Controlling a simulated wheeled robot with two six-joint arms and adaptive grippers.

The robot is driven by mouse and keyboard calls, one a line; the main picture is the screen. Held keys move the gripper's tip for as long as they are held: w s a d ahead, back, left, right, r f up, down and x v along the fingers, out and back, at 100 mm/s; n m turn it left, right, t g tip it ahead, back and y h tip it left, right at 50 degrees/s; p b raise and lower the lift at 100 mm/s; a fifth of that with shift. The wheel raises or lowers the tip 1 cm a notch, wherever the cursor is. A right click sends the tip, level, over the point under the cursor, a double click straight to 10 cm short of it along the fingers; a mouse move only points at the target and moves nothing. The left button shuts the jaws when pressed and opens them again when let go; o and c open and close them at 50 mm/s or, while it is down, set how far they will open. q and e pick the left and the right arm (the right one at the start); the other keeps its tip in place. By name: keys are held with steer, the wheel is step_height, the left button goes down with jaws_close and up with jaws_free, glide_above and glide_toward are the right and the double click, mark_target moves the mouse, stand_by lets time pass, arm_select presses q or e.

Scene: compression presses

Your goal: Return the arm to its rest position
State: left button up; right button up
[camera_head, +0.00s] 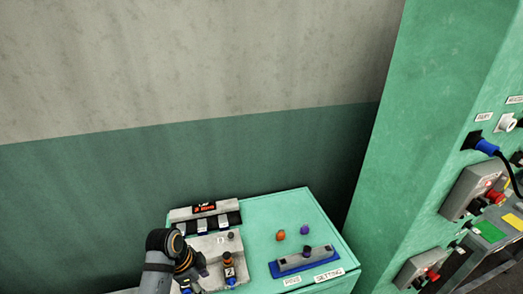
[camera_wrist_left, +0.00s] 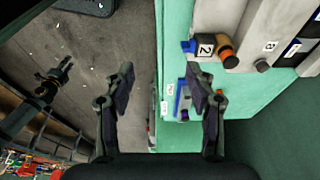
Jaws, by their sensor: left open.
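My left arm's dark wrist (camera_head: 162,262) comes in at the bottom of the head view, at the left side of the green cabinet top (camera_head: 270,205). My left gripper (camera_wrist_left: 161,82) shows in the left wrist view with its two fingers wide apart and nothing between them. A dark claw-like shape at the left of the wrist view may be my right gripper (camera_wrist_left: 52,80). Its jaws are too small to read.
On the cabinet stand a grey fixture with a block labelled 2 (camera_head: 229,268), a blue-based grey holder (camera_head: 304,263), and orange (camera_head: 280,235) and purple (camera_head: 305,230) pieces. A tall green machine (camera_head: 430,120) stands at the right. Open floor (camera_wrist_left: 120,45) shows left of the cabinet in the wrist view.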

steer(key=w, duration=0.5)
arm_select(q)
steer(key=s+a+n+t+y, duration=0.3)
steer(key=s+a+n, duration=0.4)
steer(key=s+n, duration=0.65)
steer(key=s+a+f+g+b, duration=0.1)
steer(key=a+f+b, duration=0.15)
steer(key=f, duration=1.45)
steer(key=s+a+f+g+b, duration=0.15)
steer(key=f+b, duration=0.25)
steer(key=f, duration=1.3)
steer(key=s+f+b, duration=0.4)
steer(key=s+f, duration=1.3)
steer(key=f, duration=0.2)
steer(key=shift+s+n+b, duration=0.3)
steer(key=shift+n, duration=0.15)
arm_select(e)
step_height(320, 180, down, 11)
steer(key=s, duration=0.2)
steer(key=shift+t, duration=0.3)
arm_select(q)
steer(key=shift+f, duration=0.1)
arm_select(e)
steer(key=shift+w, duration=0.1)
